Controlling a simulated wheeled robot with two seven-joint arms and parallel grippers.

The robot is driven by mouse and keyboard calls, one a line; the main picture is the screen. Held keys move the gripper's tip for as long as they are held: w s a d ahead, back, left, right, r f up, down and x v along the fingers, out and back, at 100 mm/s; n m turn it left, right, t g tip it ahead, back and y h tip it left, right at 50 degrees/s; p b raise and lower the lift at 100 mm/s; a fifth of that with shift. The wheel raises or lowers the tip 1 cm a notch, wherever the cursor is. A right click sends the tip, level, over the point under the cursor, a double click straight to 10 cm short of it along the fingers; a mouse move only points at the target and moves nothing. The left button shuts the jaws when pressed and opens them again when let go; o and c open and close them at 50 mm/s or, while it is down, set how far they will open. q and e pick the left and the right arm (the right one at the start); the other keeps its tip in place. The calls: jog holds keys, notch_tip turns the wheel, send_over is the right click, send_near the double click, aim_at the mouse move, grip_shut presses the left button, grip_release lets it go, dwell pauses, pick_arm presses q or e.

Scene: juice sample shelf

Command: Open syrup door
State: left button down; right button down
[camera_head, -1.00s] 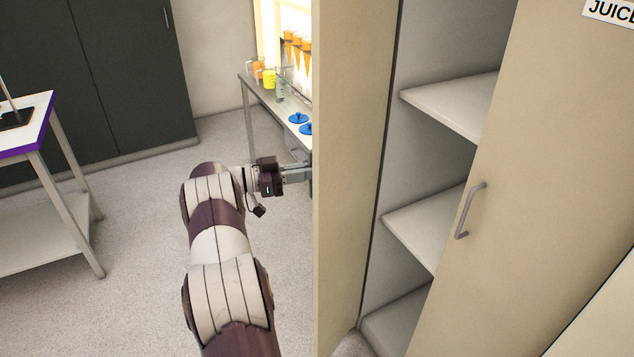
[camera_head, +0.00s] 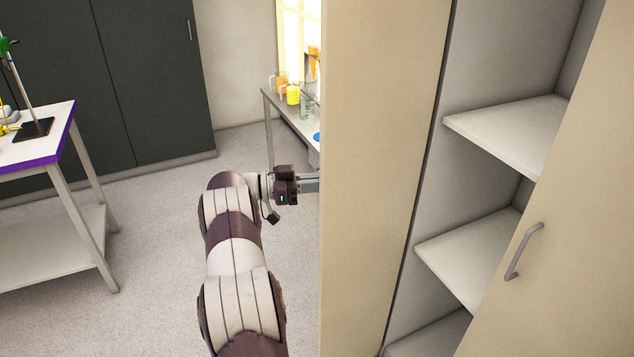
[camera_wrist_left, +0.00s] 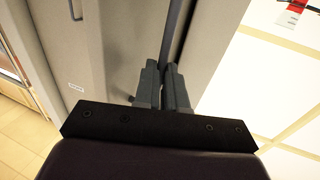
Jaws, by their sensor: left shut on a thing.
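The left cabinet door (camera_head: 375,150), beige, stands swung open, its inner face towards me. My left gripper (camera_head: 311,182) reaches to the door's outer side, its fingertips partly hidden behind the door edge. In the left wrist view the left gripper (camera_wrist_left: 163,82) is shut on a dark upright bar, the door handle (camera_wrist_left: 176,30). No syrup label is readable. My right gripper is not in view.
The open cabinet shows bare shelves (camera_head: 510,130). The right door (camera_head: 570,220) with a grey handle (camera_head: 523,250) covers the cabinet's right part. A purple-edged table (camera_head: 40,150) stands left, and a bench (camera_head: 290,112) with coloured beakers stands behind. Floor between is clear.

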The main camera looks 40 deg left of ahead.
pick_arm(q)
jog(key=shift+r, duration=0.15)
jog(key=c, duration=1.4)
grip_release()
jog(key=shift+w+d, duration=0.1)
jog(key=shift+o, duration=0.9)
jog(key=shift+w+d, duration=0.2)
jog(key=shift+d, duration=0.05)
jog(key=b+v, duration=0.2)
jog(key=v, duration=1)
jog(key=shift+s+a+b, duration=0.25)
jog(key=shift+b, duration=0.1)
